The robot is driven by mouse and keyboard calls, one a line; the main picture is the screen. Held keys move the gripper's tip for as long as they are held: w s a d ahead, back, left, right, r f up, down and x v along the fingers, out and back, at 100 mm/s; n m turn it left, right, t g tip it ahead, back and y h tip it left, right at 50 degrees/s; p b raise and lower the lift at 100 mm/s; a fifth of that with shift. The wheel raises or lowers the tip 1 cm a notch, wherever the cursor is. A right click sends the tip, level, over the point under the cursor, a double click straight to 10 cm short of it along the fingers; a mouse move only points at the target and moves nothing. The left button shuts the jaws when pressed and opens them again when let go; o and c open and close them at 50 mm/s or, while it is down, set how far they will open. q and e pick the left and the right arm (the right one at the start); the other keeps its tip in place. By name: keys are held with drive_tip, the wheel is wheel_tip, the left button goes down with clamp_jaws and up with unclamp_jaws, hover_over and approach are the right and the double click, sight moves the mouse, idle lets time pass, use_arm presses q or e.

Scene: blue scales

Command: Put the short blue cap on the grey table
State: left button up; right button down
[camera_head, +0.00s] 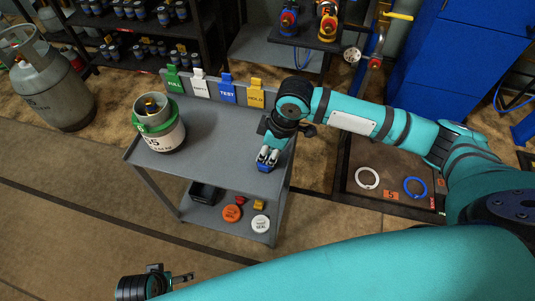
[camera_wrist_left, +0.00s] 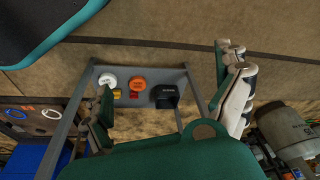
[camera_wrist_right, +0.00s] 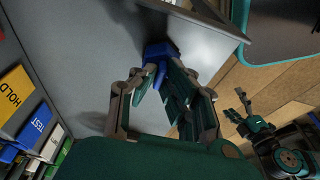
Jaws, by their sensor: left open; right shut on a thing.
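The short blue cap (camera_head: 264,168) is in my right gripper (camera_head: 268,158), over the right front part of the grey table (camera_head: 215,128). In the right wrist view the blue cap (camera_wrist_right: 160,50) sits between the fingertips, close to the grey top; I cannot tell whether it touches. The fingers partly hide it. My left gripper (camera_head: 182,277) is open and empty, off the table's front, low in the head view. The left wrist view shows its spread fingers (camera_wrist_left: 170,95) with the table's lower shelf beyond.
A grey-green gas cylinder (camera_head: 160,134) stands on the table's left. FULL, TEST and HOLD signs (camera_head: 228,95) line the back edge. The lower shelf holds a black bin (camera_head: 204,192), an orange disc (camera_head: 232,212) and a white disc (camera_head: 260,223). The middle of the top is clear.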

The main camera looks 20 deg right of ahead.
use_arm(q)
drive_tip(key=shift+f, duration=0.1)
use_arm(e)
drive_tip(key=c, duration=1.4)
unclamp_jaws()
drive_tip(key=shift+r, duration=0.3)
use_arm(q)
drive_tip(key=s+f+p, duration=0.3)
drive_tip(key=f, duration=0.6)
drive_tip(key=shift+s+a+f+g, duration=0.25)
drive_tip(key=shift+s+f+g, duration=0.05)
drive_tip(key=shift+s, duration=0.1)
use_arm(e)
drive_tip(key=shift+v, duration=5.8)
